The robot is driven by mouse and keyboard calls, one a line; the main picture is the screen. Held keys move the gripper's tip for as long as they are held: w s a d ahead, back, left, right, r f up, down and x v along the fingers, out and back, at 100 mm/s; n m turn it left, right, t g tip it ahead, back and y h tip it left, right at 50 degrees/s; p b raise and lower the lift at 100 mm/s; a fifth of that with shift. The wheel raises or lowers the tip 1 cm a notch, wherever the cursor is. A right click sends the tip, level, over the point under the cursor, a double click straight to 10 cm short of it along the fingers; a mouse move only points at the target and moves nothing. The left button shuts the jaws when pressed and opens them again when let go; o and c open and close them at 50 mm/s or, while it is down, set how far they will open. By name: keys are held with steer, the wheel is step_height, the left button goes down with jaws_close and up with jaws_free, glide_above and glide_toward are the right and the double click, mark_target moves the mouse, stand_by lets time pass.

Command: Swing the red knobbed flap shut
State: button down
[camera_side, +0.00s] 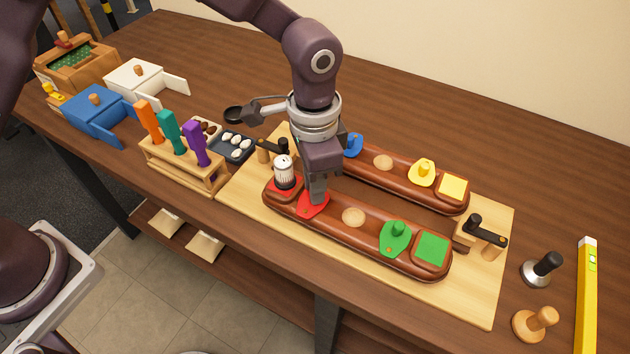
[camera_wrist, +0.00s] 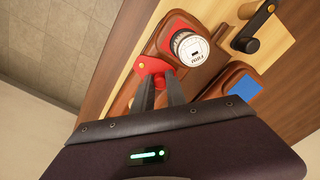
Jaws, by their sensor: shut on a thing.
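The red flap (camera_side: 312,206) lies on the near brown saddle bar (camera_side: 330,226), near its left end. It also shows in the wrist view (camera_wrist: 150,68), with a small yellow pivot dot. My gripper (camera_side: 317,196) points down over this flap and is shut on its knob, which the fingers mostly hide. In the wrist view my gripper's two dark fingers (camera_wrist: 160,82) reach the red flap. A white-and-black cylinder (camera_side: 284,171) stands upright on the red square pad at the bar's left end, next to the flap. It also shows in the wrist view (camera_wrist: 190,48).
A green flap (camera_side: 396,238) and green pad (camera_side: 432,248) are on the same bar. The far bar carries a blue flap (camera_side: 353,145) and yellow flap (camera_side: 422,172). Black-handled clamps (camera_side: 482,232) stand at both board ends. A tool rack (camera_side: 185,160) is left.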

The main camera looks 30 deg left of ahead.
steer(key=c, duration=1.3)
jaws_free()
steer(key=shift+c, duration=0.2)
step_height(320, 180, up, 7)
steer(key=shift+r, duration=0.1)
